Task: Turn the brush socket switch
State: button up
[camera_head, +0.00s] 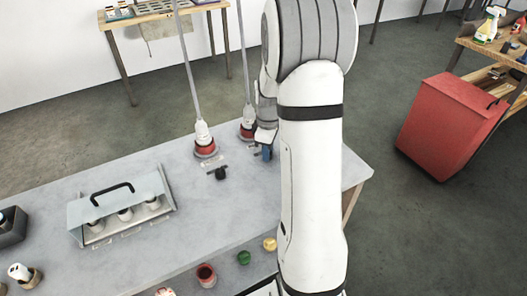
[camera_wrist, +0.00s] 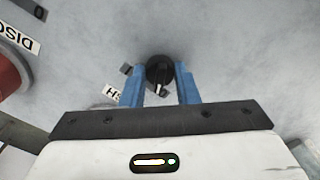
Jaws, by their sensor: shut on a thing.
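The brush socket switch is a round black knob (camera_wrist: 160,69) with a pale pointer mark facing the gripper body in the wrist view. A partly covered label ending in "SH" (camera_wrist: 113,95) lies beside it. My gripper (camera_wrist: 161,80) has its blue fingers on either side of the knob, shut on it. In the head view my gripper (camera_head: 266,152) is low over the grey worktop at its right part, and my arm hides the knob there. A red-based socket (camera_head: 248,130) with a cable rising from it stands just left of the gripper.
A second red-based socket (camera_head: 205,147) stands further left, with its own black knob (camera_head: 220,173) in front. A "DISC" label (camera_wrist: 22,40) shows at the wrist view's left. A clear-lidded box (camera_head: 122,207) with a black handle sits on the worktop (camera_head: 215,215). Coloured buttons line the front edge.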

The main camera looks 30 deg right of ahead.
dwell(0.3)
jog(key=o, duration=1)
jog(key=shift+r, duration=0.1)
notch_tip(320, 180, up, 7)
jog(key=shift+r, duration=0.3)
